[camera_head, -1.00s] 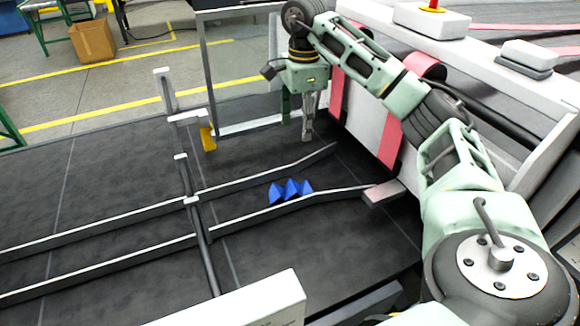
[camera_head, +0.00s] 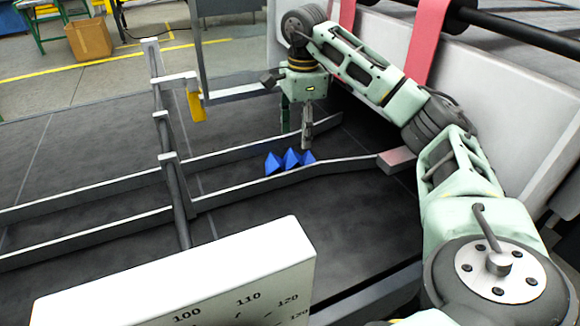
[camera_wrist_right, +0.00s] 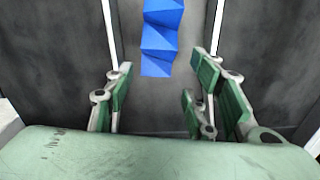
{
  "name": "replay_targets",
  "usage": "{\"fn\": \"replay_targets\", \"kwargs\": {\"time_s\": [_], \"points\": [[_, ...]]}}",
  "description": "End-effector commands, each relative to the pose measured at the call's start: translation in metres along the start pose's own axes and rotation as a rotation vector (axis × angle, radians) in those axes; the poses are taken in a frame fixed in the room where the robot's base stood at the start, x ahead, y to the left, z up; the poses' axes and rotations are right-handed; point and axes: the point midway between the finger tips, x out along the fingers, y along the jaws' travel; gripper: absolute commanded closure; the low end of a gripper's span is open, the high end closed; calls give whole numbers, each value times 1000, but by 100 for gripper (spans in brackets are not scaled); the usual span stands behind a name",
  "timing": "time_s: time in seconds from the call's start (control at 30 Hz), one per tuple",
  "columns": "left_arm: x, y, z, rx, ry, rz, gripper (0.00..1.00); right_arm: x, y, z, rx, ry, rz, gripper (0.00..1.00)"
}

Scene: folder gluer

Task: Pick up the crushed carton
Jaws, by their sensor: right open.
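The crushed carton (camera_head: 289,162) is a blue, zigzag-folded piece lying on the dark belt between two metal guide rails. It also shows in the right wrist view (camera_wrist_right: 161,38) at the top centre, ahead of the fingers. My right gripper (camera_head: 297,140) hangs pointing down, above and just behind the carton in the head view. In the right wrist view its green-padded fingers (camera_wrist_right: 158,95) are spread apart with nothing between them, and the carton lies beyond their tips. My left gripper is not in view.
Metal guide rails (camera_head: 100,190) run along the belt (camera_head: 60,150) on both sides of the carton. A crossbar post with a yellow lever (camera_head: 196,105) stands left. A white machine wall with a red strap (camera_head: 428,40) rises right. A white scaled panel (camera_head: 190,280) is in front.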

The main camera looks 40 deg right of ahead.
Motion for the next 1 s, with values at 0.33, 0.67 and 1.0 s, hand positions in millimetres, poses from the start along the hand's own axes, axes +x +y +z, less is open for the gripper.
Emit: {"fn": "replay_targets", "kwargs": {"time_s": [0.33,0.67,1.0], "points": [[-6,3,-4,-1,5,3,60,44,4,2,-1,3,4,50],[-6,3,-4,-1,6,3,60,69,4,2,0,0,0,50],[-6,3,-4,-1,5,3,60,69,4,3,0,0,0,68]]}}
